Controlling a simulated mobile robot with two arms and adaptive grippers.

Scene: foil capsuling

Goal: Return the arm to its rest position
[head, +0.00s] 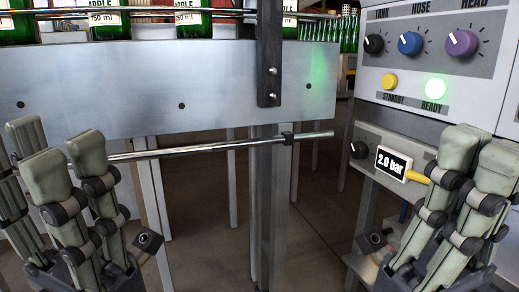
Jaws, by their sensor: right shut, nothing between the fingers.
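My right gripper (479,160) is at the right edge, in front of the control cabinet, with its fingers drawn together and nothing seen between them. The fingers overlap part of the cabinet's lower box. My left gripper (57,158) is at the lower left, in front of the steel rail. Its fingers stand apart, pointing up, and nothing shows between them. The bases of both grippers are cut off by the frame edges.
A conveyor (150,88) carries green bottles (192,24) across the back. A steel rod (215,147) runs below it. The control cabinet (405,90) has knobs, a lit green READY lamp (436,88) and a "2.0 bar" display (394,164). Open floor shows between the grippers.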

